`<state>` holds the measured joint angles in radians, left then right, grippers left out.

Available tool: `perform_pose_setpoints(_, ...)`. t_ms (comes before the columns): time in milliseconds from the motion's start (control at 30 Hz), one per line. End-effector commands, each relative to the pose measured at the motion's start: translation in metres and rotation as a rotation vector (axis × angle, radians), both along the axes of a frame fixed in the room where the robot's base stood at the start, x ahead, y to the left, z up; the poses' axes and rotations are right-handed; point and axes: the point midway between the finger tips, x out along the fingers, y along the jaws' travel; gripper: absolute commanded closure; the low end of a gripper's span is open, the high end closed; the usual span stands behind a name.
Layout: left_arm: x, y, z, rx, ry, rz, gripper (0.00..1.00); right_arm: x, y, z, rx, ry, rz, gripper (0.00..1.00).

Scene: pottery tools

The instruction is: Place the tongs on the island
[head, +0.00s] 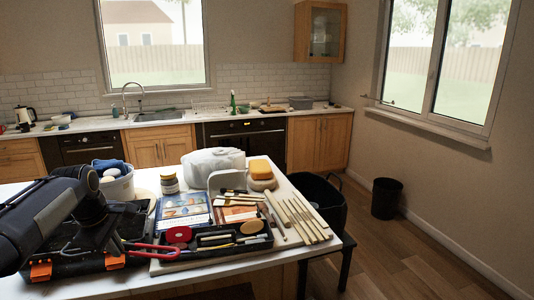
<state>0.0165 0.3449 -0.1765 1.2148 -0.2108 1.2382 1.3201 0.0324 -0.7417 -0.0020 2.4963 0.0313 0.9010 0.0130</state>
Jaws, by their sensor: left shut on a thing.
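The tongs (152,247), with red handles, are at the front left of the island. Their other end is hidden behind my left gripper. My left gripper (112,242) comes in from the left and is shut on the tongs, over the right part of a black toolbox with orange latches (40,270). I cannot tell whether the tongs touch anything below. The island (110,286) has a white top crowded with pottery things. My right gripper is not in view.
A black tray (262,243) of tools with a red disc, books (183,209), wooden sticks (300,220), a jar (169,184), a white bag (212,163) and a bucket (117,184) fill the island. A narrow front strip is bare. A black chair (345,262) stands at right.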

Motion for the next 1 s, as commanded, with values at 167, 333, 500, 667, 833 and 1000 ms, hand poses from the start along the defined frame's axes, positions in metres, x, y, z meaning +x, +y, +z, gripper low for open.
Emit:
perform_pose_setpoints(167, -0.008, -0.02, -0.026, -0.003, 0.001, -0.184, 1.0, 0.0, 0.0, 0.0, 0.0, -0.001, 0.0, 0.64)
perform_pose_setpoints(333, -0.017, -0.047, -0.06, -0.006, 0.001, -0.425, 1.0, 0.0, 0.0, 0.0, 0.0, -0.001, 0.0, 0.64)
perform_pose_setpoints(500, -0.031, -0.086, -0.113, -0.012, 0.005, -0.787, 1.0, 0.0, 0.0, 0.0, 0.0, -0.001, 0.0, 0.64)
perform_pose_setpoints(667, -0.043, -0.124, -0.16, -0.015, 0.002, -1.134, 1.0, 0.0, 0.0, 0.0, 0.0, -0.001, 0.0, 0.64)
perform_pose_setpoints(833, -0.052, -0.151, -0.194, -0.014, -0.001, -1.393, 1.0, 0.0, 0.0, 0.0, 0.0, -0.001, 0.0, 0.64)
perform_pose_setpoints(1000, -0.055, -0.164, -0.209, -0.007, -0.005, -1.52, 1.0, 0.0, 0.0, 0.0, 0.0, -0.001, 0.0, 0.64)
